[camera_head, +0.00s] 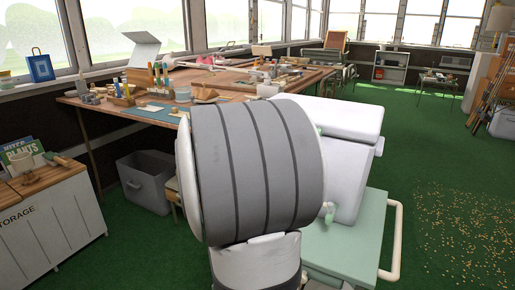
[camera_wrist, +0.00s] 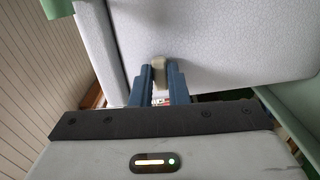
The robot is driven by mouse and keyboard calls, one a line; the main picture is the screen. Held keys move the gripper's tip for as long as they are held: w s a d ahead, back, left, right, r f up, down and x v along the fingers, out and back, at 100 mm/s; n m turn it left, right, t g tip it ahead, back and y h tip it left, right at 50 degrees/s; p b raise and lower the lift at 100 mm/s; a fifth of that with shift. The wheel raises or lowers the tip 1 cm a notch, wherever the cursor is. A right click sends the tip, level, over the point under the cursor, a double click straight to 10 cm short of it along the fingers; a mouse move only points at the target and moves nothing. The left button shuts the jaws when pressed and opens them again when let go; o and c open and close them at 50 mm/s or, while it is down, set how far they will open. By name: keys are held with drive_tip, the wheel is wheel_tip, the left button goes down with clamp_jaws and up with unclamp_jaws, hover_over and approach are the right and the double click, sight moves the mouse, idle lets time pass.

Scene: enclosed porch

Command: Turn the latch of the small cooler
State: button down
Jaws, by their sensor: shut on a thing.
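The small cooler (camera_head: 352,178) is a white box with a thick white lid (camera_head: 340,118). It stands on a pale green cart in the head view, partly hidden behind my arm. In the wrist view its pale speckled wall (camera_wrist: 225,45) fills the upper part. A small beige latch (camera_wrist: 158,65) shows against that wall. My gripper (camera_wrist: 159,80) has its two blue fingers closed on the latch, one on each side. The finger bases are close together. In the head view my gripper and the latch are hidden behind my arm.
The pale green cart (camera_head: 342,240) has a cream handle (camera_head: 396,245) at its right. A cluttered wooden workbench (camera_head: 205,80) stands behind. A grey bin (camera_head: 147,180) sits under it. A storage cabinet (camera_head: 45,222) is at left. Green floor at right is open, with scattered specks (camera_head: 470,235).

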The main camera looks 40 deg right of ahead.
drive_tip(key=c, duration=1.4)
unclamp_jaws()
drive_tip(key=p+v, duration=0.2)
drive_tip(key=v, duration=0.5)
drive_tip(key=shift+a, duration=0.4)
drive_tip(key=shift+s, duration=0.15)
